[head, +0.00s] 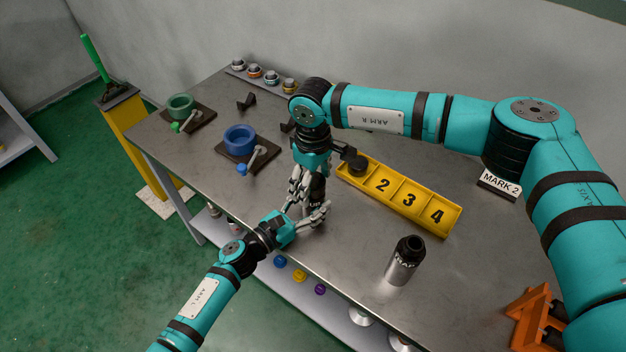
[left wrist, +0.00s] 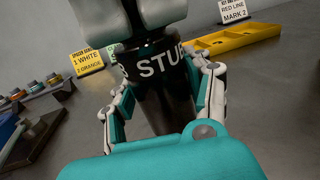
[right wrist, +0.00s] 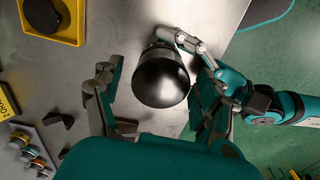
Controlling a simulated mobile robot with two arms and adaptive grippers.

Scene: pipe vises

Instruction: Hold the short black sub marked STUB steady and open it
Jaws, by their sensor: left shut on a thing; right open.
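The short black sub marked STUB (left wrist: 160,68) stands upright, its white lettering facing the left wrist camera. My left gripper (head: 312,214) is shut on its body from the near side; its fingers (left wrist: 165,100) lie on both sides below the lettering. In the right wrist view the sub's dark rounded top (right wrist: 160,78) shows between the fingers of my right gripper (right wrist: 150,75). My right gripper (head: 308,188) points down over the sub from above and is open. Most of the sub is hidden by the grippers in the head view.
A yellow numbered tray (head: 409,207) lies just right of the grippers, a black round piece (head: 357,164) in its end compartment. A silver bottle with a black top (head: 404,262) stands nearer. Blue (head: 239,140) and green (head: 180,106) vises stand left. An orange stand (head: 533,317) is at right.

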